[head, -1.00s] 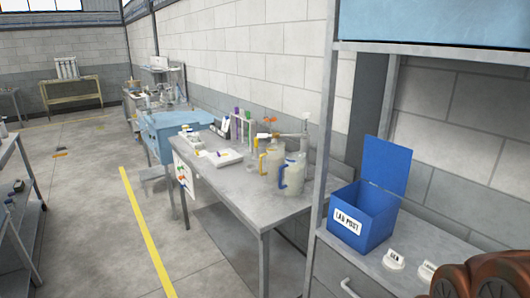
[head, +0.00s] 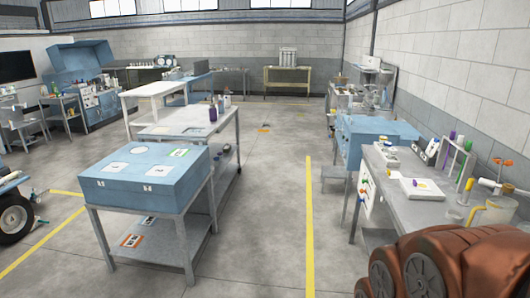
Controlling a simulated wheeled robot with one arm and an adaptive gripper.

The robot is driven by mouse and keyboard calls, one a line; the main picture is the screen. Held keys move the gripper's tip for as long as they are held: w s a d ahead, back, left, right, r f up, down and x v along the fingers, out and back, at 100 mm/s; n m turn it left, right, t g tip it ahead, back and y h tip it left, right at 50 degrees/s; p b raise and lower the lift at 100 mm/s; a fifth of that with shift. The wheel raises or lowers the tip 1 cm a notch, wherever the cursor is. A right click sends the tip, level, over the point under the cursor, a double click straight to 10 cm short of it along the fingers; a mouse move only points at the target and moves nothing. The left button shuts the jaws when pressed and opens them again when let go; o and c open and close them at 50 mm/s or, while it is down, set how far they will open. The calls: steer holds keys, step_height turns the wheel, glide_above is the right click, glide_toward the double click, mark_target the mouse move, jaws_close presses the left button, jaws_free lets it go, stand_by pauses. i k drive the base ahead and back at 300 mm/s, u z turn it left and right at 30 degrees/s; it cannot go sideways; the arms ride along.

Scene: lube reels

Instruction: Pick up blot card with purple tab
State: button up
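A rack (head: 462,163) with upright pieces in purple, green and other colours stands on the grey workbench (head: 424,215) at the right. A purple-topped piece (head: 452,136) shows at the rack's upper left. A white flat pad (head: 416,189) in front of the rack has small purple and yellow marks on it. Which of these is the blot card with the purple tab is too small to tell. Brown-red rounded parts, probably my arm, fill the lower right corner. My gripper is not in view.
A yellow floor line (head: 309,225) runs along a clear aisle. A blue case (head: 146,175) rests on a metal table at the left, with a white-topped table (head: 185,121) behind. A blue cabinet (head: 377,138) stands past the workbench. A beige jug (head: 490,215) is near its front.

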mark_target(422, 187)
steer(key=u, duration=0.3)
steer(key=i, duration=1.9)
steer(key=z, duration=0.7)
steer(key=i, duration=1.3)
steer(key=z, duration=1.3)
steer(key=i, duration=0.35)
steer(key=z, duration=0.35)
